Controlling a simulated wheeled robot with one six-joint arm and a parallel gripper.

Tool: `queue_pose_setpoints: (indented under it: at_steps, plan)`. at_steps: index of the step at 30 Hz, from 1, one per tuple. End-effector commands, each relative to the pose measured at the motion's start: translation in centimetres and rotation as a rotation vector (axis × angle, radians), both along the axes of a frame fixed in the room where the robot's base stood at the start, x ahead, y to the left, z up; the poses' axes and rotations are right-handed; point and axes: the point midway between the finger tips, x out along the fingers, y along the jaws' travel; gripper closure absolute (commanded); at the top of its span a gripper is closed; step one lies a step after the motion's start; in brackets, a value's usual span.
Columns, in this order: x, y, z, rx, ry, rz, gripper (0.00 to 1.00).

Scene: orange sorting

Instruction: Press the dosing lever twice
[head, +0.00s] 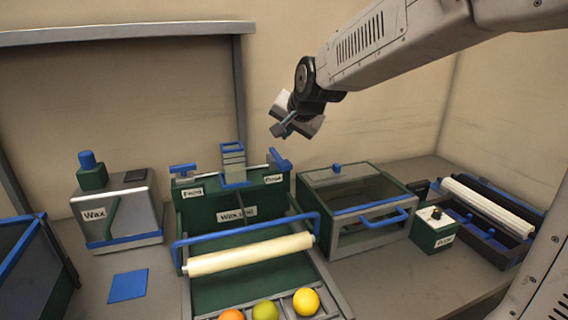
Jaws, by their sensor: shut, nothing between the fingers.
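The green wax-roll station (205,212) stands in the middle of the counter. A blue lever (280,160) sits at its top right corner, above a small label that seems to read "Dose". A second blue lever (183,168) sits at the top left corner above another label, too small to read surely. My gripper (276,131) is shut and empty. It hangs in the air above the right blue lever, with a visible gap between them. Its fingers point down and to the left.
A pale roller (250,254) with a blue frame crosses the station's front. An orange (231,315), a green fruit (265,310) and a yellow fruit (306,301) lie before it. A wax machine (135,212) stands left, a glass-lidded box (350,190) right. A blue pad (128,285) lies front left.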

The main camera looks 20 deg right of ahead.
Motion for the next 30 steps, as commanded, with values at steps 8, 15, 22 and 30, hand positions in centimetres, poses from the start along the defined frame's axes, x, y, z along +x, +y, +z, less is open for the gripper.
queue_pose_setpoints:
  at_steps: [8, 15, 22, 30]
  plan:
    - [0.1, 0.1, 3.0, 0.001, -0.005, 0.001, 1.0]
    - [0.0, 0.1, 3.8, 0.0, 0.0, 0.0, 1.0]
    - [0.0, 0.1, 3.2, 0.0, 0.002, 0.001, 1.0]
    - [0.0, 0.1, -0.2, 0.0, 0.005, 0.001, 1.0]
